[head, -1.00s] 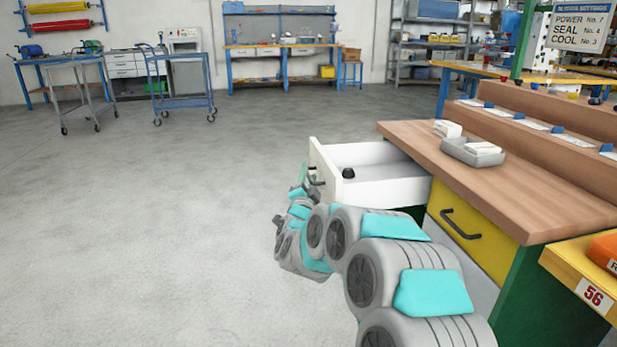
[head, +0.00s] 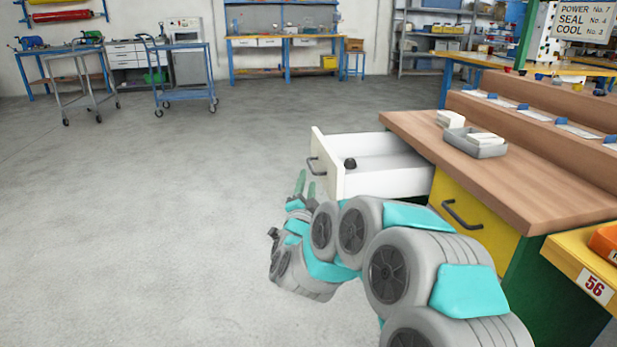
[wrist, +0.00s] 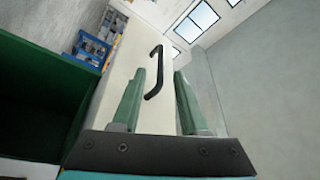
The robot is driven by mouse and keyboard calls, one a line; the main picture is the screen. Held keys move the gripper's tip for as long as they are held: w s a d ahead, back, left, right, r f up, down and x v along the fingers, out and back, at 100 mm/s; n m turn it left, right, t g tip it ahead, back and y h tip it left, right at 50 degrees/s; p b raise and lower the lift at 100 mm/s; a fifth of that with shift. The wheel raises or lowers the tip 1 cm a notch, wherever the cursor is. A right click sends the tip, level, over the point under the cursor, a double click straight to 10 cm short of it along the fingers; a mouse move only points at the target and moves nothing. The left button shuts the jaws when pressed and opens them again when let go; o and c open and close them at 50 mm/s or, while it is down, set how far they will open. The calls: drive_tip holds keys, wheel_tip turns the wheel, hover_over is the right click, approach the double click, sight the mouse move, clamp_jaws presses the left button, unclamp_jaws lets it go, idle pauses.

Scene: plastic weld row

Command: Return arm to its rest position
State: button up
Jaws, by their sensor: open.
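My gripper (head: 305,187) is in front of the open drawer in the head view, with its two green fingers pointing up and apart. It is open and empty. In the wrist view, my gripper (wrist: 160,100) shows both fingers, with the drawer's dark handle (wrist: 155,72) seen between and beyond them. The white drawer (head: 385,183) is pulled out of the workbench, and its handle (head: 316,167) shows at the left of its front. The handle appears apart from the fingers. A small dark round object (head: 350,163) lies in the drawer.
The wooden workbench (head: 530,185) stands at right, with a grey tray (head: 462,147) of white pieces on it. A closed yellow drawer (head: 475,215) is below. A yellow surface (head: 575,262) is at lower right. Open grey floor (head: 140,230) lies to the left.

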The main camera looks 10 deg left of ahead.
drive_tip(key=shift+s, duration=0.1)
drive_tip(key=s+d+f+n+g+p, duration=0.1)
drive_tip(key=s+d+n+g, duration=0.3)
drive_tip(key=s, duration=1.3)
drive_tip(key=s+d+f+n+g+p, duration=0.1)
drive_tip(key=s+d+n+g, duration=0.3)
drive_tip(key=s+d+g, duration=0.6)
drive_tip(key=s+d+f+n+g+p, duration=0.2)
drive_tip(key=s+d+g, duration=0.6)
drive_tip(key=s, duration=1.8)
drive_tip(key=d+n+p, duration=0.1)
drive_tip(key=d, duration=0.1)
drive_tip(key=shift+s+d+n, duration=0.25)
drive_tip(key=shift+d+n, duration=0.05)
drive_tip(key=shift+n, duration=0.1)
